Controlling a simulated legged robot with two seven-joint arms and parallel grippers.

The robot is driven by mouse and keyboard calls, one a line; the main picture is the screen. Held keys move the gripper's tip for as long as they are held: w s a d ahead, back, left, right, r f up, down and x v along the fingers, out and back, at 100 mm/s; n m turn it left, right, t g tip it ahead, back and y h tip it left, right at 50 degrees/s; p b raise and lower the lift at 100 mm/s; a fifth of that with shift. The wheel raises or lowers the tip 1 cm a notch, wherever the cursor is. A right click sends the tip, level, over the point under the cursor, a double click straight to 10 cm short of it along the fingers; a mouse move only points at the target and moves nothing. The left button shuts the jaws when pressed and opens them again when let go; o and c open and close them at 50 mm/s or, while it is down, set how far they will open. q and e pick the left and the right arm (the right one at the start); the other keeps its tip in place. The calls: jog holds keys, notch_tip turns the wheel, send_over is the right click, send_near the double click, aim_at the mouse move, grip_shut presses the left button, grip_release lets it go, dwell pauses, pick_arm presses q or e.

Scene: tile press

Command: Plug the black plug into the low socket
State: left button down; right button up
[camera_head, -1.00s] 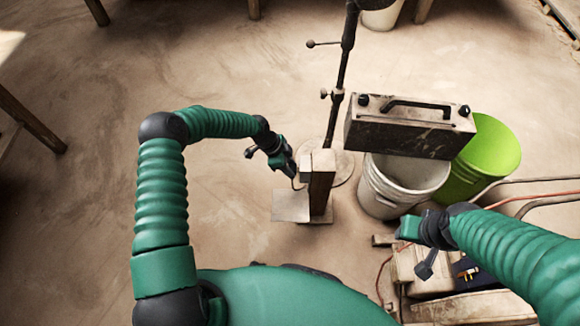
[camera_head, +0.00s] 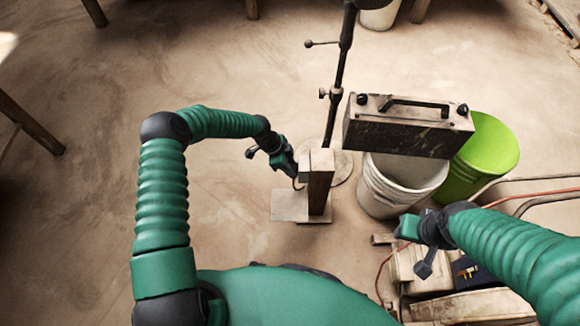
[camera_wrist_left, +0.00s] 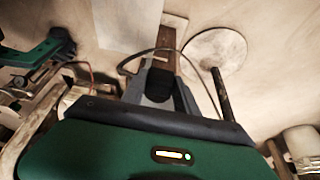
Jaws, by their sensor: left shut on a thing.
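A wooden post (camera_head: 320,187) stands on a small base on the floor, with a pale square plate (camera_head: 290,205) beside its foot. My left gripper (camera_head: 294,173) is close to the left side of the post. In the left wrist view my left gripper (camera_wrist_left: 158,92) is shut on the black plug (camera_wrist_left: 160,80), near the post (camera_wrist_left: 166,46). A thin dark cable (camera_wrist_left: 207,85) curves around there. The low socket cannot be made out, and I cannot tell whether the plug touches it. My right gripper (camera_head: 412,245) hangs at the right, away from the post; its jaws are unclear.
A metal stand (camera_head: 335,105) rises behind the post. A dusty box with a handle (camera_head: 408,132) sits above a white bucket (camera_head: 385,195), next to a green bucket (camera_head: 488,155). Crates and hoses lie at lower right. The floor left of the post is clear.

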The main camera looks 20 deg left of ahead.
pick_arm(q)
jog(key=c, duration=0.9)
grip_release()
jog(key=shift+o, duration=0.2)
